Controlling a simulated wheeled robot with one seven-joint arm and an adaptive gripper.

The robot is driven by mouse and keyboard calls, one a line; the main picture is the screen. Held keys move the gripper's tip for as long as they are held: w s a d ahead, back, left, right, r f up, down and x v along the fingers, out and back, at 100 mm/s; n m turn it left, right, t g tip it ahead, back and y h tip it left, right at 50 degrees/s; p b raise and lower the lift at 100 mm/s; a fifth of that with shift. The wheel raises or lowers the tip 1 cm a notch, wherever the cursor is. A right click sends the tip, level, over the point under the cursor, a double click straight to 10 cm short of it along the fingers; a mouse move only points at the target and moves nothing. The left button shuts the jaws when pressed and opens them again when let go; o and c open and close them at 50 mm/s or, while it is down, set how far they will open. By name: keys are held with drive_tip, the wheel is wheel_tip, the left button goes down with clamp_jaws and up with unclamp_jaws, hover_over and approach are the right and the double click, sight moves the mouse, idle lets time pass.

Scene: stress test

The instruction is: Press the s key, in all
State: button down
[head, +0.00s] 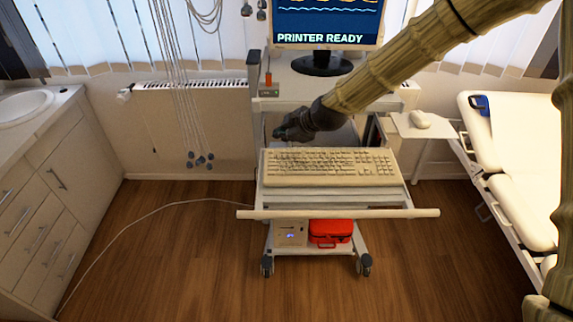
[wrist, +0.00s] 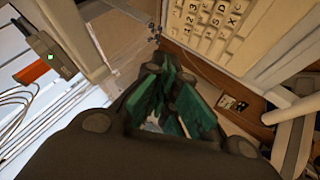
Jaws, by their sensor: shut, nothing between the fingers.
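The beige keyboard (head: 330,181) lies on the cart's front shelf in the head view. Its s key is too small to pick out there. In the wrist view, part of the keyboard (wrist: 250,55) shows at upper right, turned sideways. A key that seems to read S (wrist: 213,22) is among its lettered keys, but the lettering is blurred. My dark gripper (head: 283,133) hangs near the keyboard's back left corner, apart from the keys. In the wrist view, the green-padded fingers of my gripper (wrist: 172,105) are together and empty.
A monitor (head: 325,22) reading PRINTER READY stands behind. A white bar (head: 340,213) crosses the cart's front. A mouse (head: 420,119) sits on a side shelf at right. Cables (head: 180,80) hang at left. A padded couch (head: 515,150) stands at right. Floor is open in front.

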drive_tip(key=f, duration=0.1)
drive_tip(key=b, duration=0.3)
hover_over(286, 165)
drive_tip(key=f, duration=0.4)
drive_tip(key=shift+a+f, duration=0.3)
drive_tip(key=shift+f, duration=0.05)
drive_tip(key=shift+s+f+b, duration=0.1)
drive_tip(key=shift+f+b, duration=0.45)
drive_tip(key=shift+f, duration=0.35)
drive_tip(key=shift+f, duration=0.2)
drive_tip(key=shift+f+b, duration=0.25)
drive_tip(key=shift+b, duration=0.15)
drive_tip(key=shift+f, duration=0.25)
idle(0.6)
drive_tip(key=shift+r, duration=0.7)
drive_tip(key=shift+r, duration=0.1)
